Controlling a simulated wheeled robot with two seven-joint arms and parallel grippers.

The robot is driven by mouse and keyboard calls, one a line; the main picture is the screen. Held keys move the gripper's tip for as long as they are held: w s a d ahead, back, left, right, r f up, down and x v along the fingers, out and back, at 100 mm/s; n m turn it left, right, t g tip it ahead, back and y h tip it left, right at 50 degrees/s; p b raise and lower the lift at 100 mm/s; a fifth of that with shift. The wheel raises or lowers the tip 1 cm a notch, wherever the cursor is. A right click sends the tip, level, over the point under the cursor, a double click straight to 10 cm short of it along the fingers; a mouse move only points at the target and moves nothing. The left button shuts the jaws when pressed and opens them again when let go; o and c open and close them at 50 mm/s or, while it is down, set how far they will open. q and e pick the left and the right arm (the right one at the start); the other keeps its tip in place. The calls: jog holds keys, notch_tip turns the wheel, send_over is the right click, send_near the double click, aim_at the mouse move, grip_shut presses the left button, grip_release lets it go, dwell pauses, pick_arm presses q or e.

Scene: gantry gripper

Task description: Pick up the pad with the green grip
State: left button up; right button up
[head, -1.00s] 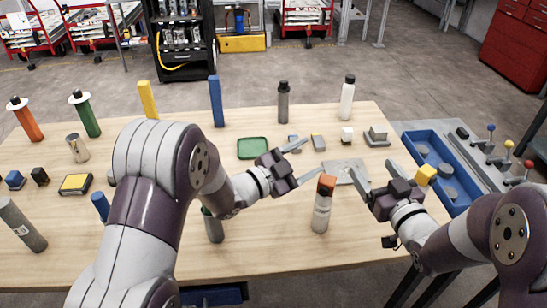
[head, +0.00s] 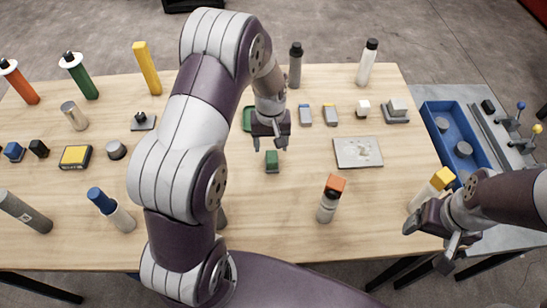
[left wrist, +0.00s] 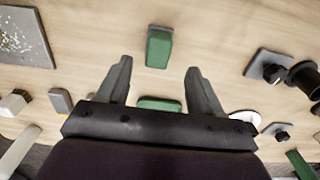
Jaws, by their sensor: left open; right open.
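The pad with the green grip (head: 272,161) sits on the wooden table near its middle, just in front of my left gripper. It also shows in the left wrist view (left wrist: 158,47), standing a little beyond the fingertips and roughly centred between them. My left gripper (head: 272,147) is open, empty and points down above the table close to the pad; its two fingers show apart in the left wrist view (left wrist: 159,68). The fingers are not around the pad. My right gripper (head: 428,246) is open and empty at the table's front right edge.
A green tray (head: 247,119) lies behind my left gripper, partly hidden. Blue- and yellow-topped pads (head: 305,115) (head: 330,115) stand to the right, near a grey plate (head: 357,152). A yellow-capped bottle (head: 440,180) is near my right arm.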

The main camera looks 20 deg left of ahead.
aim_at(272, 156)
pick_arm(q)
jog(key=f, duration=0.1)
jog(key=w+f, duration=0.1)
jog(key=shift+a+f, duration=0.15)
jog(key=shift+f, duration=0.15)
jog(key=f, duration=0.1)
jog(key=f+p, duration=0.1)
jog(key=s+f, duration=0.1)
jog(key=shift+s+d+f, duration=0.1)
jog(key=shift+d+f, duration=0.2)
jog(key=shift+f, duration=0.35)
jog(key=shift+w+a+f, duration=0.1)
jog(key=shift+w, duration=0.2)
jog(key=shift+s, duration=0.15)
jog(key=c, duration=1.1)
jog(key=shift+o, duration=0.2)
pick_arm(e)
jog(key=shift+w+r, duration=0.25)
jog(key=shift+r, duration=0.5)
jog(key=shift+w+f, duration=0.1)
